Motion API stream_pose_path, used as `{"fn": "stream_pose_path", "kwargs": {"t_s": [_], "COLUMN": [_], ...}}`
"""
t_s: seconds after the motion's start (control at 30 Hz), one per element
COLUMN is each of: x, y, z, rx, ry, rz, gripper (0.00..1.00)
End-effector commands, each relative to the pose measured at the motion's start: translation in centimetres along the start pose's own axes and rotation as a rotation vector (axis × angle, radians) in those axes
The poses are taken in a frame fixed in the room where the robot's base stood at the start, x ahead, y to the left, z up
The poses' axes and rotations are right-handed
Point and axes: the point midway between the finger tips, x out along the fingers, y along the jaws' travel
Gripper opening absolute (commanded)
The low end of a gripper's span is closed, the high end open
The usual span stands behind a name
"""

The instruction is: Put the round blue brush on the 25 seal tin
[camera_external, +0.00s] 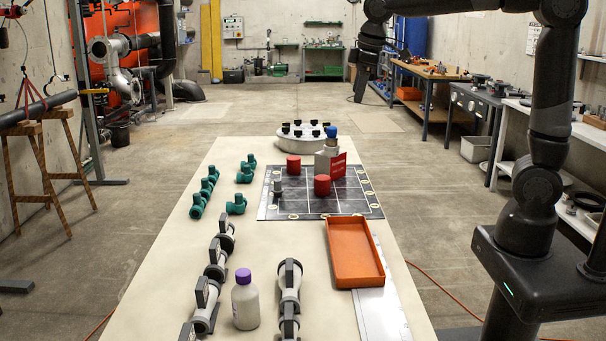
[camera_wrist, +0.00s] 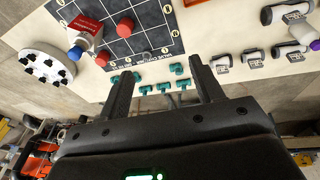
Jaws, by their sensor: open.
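Two red cylinders, one further back (camera_external: 293,165) and one nearer (camera_external: 322,186), stand on the mat.
The black grid mat (camera_external: 350,204) also bears a small grey cylinder (camera_external: 278,188). A round white stand (camera_external: 283,136) lies behind. Green fittings (camera_external: 236,205), grey valves (camera_external: 215,257), a purple-capped bottle (camera_external: 245,300) and an orange tray (camera_external: 352,252) surround it.

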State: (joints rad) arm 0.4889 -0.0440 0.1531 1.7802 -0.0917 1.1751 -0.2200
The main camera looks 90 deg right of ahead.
Motion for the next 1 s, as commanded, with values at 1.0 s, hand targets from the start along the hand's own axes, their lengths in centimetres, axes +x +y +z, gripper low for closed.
{"fn": "stream_pose_path", "kwargs": {"t_s": [1.0], "x": [0.9], "y": [-15.8], "z": [22.1], "rx": [-0.049], "ry": [0.296], "rz": [-0.173], "gripper": [0.60]}}
